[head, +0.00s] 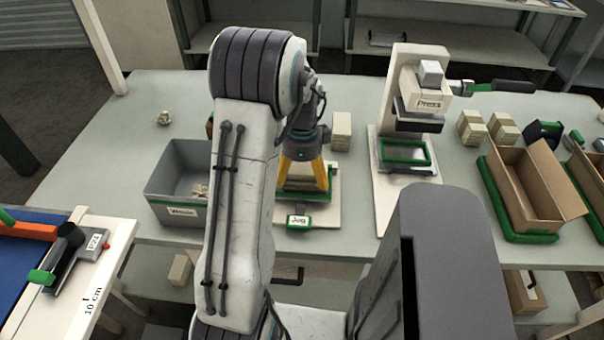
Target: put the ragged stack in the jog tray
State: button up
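The jog tray (299,222) stands on the bench in the middle of the head view. It has a green rim, a pale base and a "Jog" label. My gripper (303,178) points down over the tray, with its yellow fingers spread in an A shape. My arm and the fingers hide much of the tray's inside, so I cannot tell whether a stack is between the fingers or in the tray. A pale paper stack (341,131) stands on the bench just behind and right of the gripper. I cannot tell whether it is the ragged one.
A grey waste bin (168,190) with scraps stands left of my arm. A press (415,120) with a green-rimmed bed stands to the right. Further right are several paper stacks (472,128) and an open carton (532,190) in a green frame. The bench's back left is mostly clear.

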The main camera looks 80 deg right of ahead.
aim_at(302, 169)
jog(key=shift+o, duration=0.7)
jog(key=shift+d+r, duration=0.1)
jog(key=shift+r, duration=0.4)
notch_tip(302, 169, up, 11)
jog(key=shift+r, duration=0.15)
